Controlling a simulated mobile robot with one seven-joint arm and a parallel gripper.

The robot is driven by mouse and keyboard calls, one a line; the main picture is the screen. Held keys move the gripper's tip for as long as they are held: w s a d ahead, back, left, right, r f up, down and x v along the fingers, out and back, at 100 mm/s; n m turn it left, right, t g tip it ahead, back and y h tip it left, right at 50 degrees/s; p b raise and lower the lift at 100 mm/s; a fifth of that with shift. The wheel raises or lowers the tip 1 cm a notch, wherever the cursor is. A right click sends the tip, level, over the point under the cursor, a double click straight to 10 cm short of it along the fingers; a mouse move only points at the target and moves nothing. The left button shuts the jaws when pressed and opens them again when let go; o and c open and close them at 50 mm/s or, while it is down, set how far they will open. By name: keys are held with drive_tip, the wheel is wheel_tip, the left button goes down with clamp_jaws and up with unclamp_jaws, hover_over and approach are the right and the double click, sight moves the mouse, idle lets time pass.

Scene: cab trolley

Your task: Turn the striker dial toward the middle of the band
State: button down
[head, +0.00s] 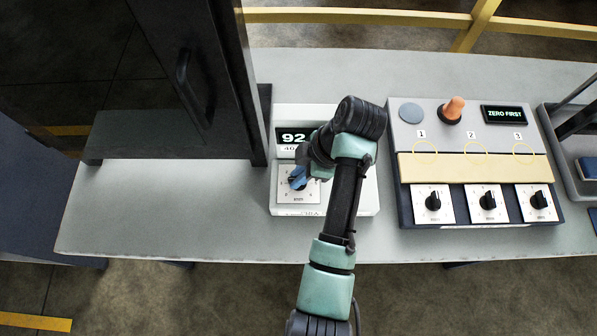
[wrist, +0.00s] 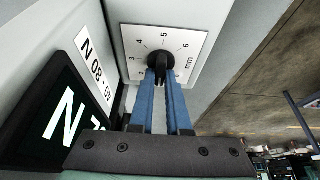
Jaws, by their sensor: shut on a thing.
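The striker dial (wrist: 161,61) is a black knob on a white plate (wrist: 190,42) with a scale whose 3, 4, 5 and 6 and "mm" show in the wrist view. My gripper (wrist: 161,76) is shut on the knob, its two blue fingers on either side. The fingers hide part of the knob, and I cannot tell exactly where its pointer stands. In the head view my gripper (head: 297,180) is over the dial plate (head: 311,196) on the white tester. The tester's dark display (head: 290,137) starts with "92"; my arm hides the rest. A label (head: 287,150) below it starts with "40".
Right of the tester stands a grey console (head: 437,115) with three black dials, an orange knob (head: 453,108) and a "ZERO FIRST" display (head: 503,115). A dark cabinet (head: 195,75) stands close on the left. The bench front left (head: 170,215) is clear.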

drive_tip(key=shift+r+m+p, duration=0.1)
drive_tip(key=shift+m+p, duration=0.2)
drive_tip(key=m+t+p, duration=0.1)
drive_tip(key=m+p, duration=0.1)
drive_tip(key=shift+r+m, duration=0.1)
drive_tip(key=shift+m, duration=0.3)
drive_tip(key=m+t+p, duration=0.1)
drive_tip(key=m+p, duration=0.2)
drive_tip(key=shift+m+h, duration=0.3)
drive_tip(key=shift+h, duration=0.1)
drive_tip(key=m+t+p, duration=0.1)
drive_tip(key=m+p, duration=0.1)
drive_tip(key=m, duration=0.1)
drive_tip(key=shift+h, duration=0.4)
drive_tip(key=m+p, duration=0.1)
drive_tip(key=m, duration=0.1)
drive_tip(key=m+t+h+p, duration=0.1)
drive_tip(key=m+p, duration=0.1)
drive_tip(key=m, duration=0.1)
drive_tip(key=shift+h, duration=0.3)
drive_tip(key=m+h+p, duration=0.1)
drive_tip(key=m+h, duration=0.1)
drive_tip(key=m, duration=0.5)
drive_tip(key=m+h, duration=0.1)
drive_tip(key=shift+w+f+m, duration=0.1)
drive_tip(key=shift+f+m, duration=0.1)
drive_tip(key=shift+m, duration=0.2)
drive_tip(key=shift+m+g+h, duration=0.3)
drive_tip(key=shift+m+h, duration=0.4)
drive_tip(key=shift+m, duration=0.8)
